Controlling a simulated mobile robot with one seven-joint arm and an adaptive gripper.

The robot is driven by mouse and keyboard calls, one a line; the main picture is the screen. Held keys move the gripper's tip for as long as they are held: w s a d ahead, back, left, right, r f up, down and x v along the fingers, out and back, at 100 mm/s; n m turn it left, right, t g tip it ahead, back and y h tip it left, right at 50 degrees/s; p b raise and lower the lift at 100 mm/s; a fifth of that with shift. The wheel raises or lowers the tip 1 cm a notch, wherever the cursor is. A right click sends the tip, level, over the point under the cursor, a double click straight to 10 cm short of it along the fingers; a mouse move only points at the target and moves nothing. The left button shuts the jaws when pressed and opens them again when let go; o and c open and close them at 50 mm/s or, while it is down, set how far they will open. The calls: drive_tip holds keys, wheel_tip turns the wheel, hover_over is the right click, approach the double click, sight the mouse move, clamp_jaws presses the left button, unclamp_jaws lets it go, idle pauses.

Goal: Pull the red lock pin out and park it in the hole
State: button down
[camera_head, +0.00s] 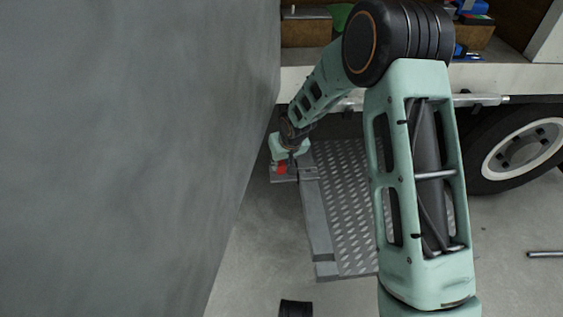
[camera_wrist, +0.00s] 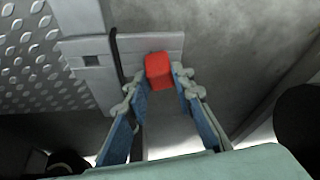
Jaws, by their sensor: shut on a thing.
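The red lock pin (camera_head: 282,168) shows as a small red block at the far left corner of the tread plate in the head view. In the wrist view the red pin head (camera_wrist: 159,71) sits against a grey metal bracket (camera_wrist: 85,58). My gripper (camera_wrist: 153,88) has its two fingers on either side of the red head and is shut on it. In the head view my gripper (camera_head: 287,156) is small and partly hides the pin. The shaft of the pin and the parking hole cannot be made out.
The diamond-tread plate (camera_head: 345,200) lies right of the bracket. A large grey panel (camera_head: 120,150) stands close on the left. A truck wheel (camera_head: 522,150) and the truck bed edge (camera_head: 500,78) are at the right and back.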

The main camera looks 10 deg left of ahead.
drive_tip(key=shift+f, duration=0.25)
drive_tip(key=c, duration=1.6)
unclamp_jaws()
